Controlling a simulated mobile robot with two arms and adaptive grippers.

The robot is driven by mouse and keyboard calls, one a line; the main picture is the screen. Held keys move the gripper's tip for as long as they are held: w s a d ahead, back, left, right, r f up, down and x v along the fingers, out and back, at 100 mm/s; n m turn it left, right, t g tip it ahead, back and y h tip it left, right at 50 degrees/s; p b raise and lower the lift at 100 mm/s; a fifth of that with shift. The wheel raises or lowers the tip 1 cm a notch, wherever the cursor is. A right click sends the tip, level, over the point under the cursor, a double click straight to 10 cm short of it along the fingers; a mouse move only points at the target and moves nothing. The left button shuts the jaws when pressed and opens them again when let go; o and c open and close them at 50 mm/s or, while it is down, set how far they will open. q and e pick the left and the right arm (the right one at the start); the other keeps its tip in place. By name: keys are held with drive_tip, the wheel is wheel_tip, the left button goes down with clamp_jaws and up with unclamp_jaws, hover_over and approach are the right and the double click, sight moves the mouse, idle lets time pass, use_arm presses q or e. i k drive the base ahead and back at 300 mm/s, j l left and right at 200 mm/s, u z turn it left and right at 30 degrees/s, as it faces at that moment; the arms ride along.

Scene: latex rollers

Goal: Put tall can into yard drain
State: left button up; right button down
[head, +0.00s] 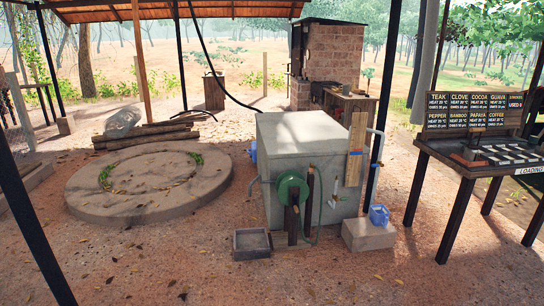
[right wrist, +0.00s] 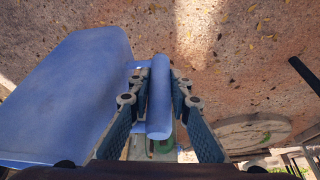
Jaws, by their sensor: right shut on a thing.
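My right gripper (right wrist: 159,72) is shut on a long blue cylinder (right wrist: 160,105) in the right wrist view. My right gripper and this can do not show in the head view. A shallow grey square basin (head: 252,243) sits on the ground in front of the concrete tank in the head view. It looks like the yard drain, though no label shows. My left gripper is in neither view.
The concrete tank (head: 300,145) carries a green wheel (head: 292,188). A blue jug (head: 379,215) stands on a low block (head: 368,236) to its right. A round slab (head: 95,200) lies left, and a dark table (head: 465,165) stands right. The foreground ground is clear.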

sight(247, 244)
drive_tip(key=i+u, duration=0.1)
drive_tip(key=i, duration=0.8)
drive_tip(key=i+l+u, duration=0.1)
drive_tip(key=i, duration=0.75)
drive_tip(key=l, duration=0.1)
